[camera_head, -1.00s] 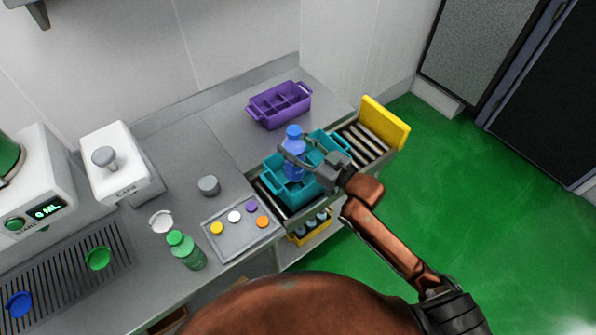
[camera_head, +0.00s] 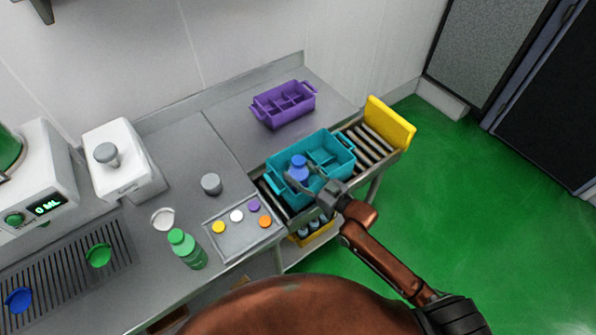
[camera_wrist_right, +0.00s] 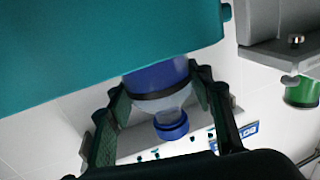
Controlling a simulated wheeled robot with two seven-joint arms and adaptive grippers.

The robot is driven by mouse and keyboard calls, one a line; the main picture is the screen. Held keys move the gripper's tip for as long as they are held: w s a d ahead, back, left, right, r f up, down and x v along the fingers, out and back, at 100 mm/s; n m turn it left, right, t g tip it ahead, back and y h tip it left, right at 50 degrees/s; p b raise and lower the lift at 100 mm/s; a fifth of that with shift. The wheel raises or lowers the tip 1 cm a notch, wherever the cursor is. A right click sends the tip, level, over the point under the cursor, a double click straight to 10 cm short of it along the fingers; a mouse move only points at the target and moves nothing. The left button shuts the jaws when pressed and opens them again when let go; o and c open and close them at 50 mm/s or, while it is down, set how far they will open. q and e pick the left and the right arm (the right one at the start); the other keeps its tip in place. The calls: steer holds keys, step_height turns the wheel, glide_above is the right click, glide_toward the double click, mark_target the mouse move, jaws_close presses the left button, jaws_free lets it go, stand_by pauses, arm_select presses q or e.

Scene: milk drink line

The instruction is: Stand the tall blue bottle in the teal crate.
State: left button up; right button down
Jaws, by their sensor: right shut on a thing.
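The tall blue bottle (camera_head: 298,172) is inside the left part of the teal crate (camera_head: 335,175) and looks upright. Its lower part is hidden by the crate wall. My right gripper (camera_head: 304,180) reaches over the crate's near side and is shut on the bottle. In the right wrist view the bottle (camera_wrist_right: 158,77), with its blue cap and a dark ring, sits between the fingers of the right gripper (camera_wrist_right: 160,92). The teal crate (camera_wrist_right: 100,45) covers part of the bottle there. My left gripper is not in view.
The crate stands on a roller conveyor (camera_head: 364,145) with a yellow end plate (camera_head: 390,123). A purple crate (camera_head: 283,106) stands behind it. A grey tray (camera_head: 240,245) of coloured caps and a green bottle (camera_head: 187,248) are to the left. A yellow crate (camera_head: 313,236) sits below.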

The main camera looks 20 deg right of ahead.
steer(key=shift+r, duration=0.1)
steer(key=c, duration=1)
jaws_free()
steer(key=shift+o, duration=0.2)
steer(key=v, duration=1.2)
steer(key=shift+b, duration=0.4)
